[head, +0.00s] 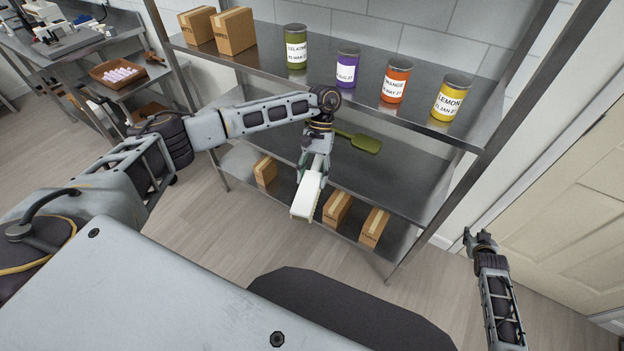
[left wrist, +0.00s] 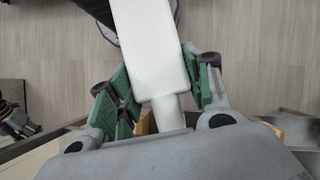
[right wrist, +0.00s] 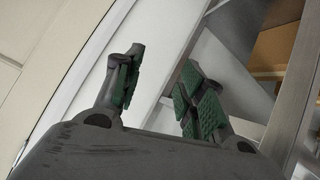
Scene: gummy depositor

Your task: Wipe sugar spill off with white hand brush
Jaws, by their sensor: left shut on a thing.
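The white hand brush (head: 306,194) is held by my left gripper (head: 314,166) in front of the metal shelf rack, level with its middle shelf. In the left wrist view the white brush (left wrist: 148,45) lies between the green-padded fingers of my left gripper (left wrist: 160,90), which is shut on its handle end. My right gripper (head: 480,240) is low at the right, near the door. In the right wrist view its fingers (right wrist: 158,85) are apart with nothing between them. I cannot make out a sugar spill in these frames.
A green scoop (head: 360,141) lies on the middle shelf (head: 395,180). Several labelled cans, such as the green one (head: 296,47), and two cardboard boxes (head: 235,31) stand on the top shelf. Cardboard boxes (head: 337,208) sit below. A bench with a brown tray (head: 117,73) is at left.

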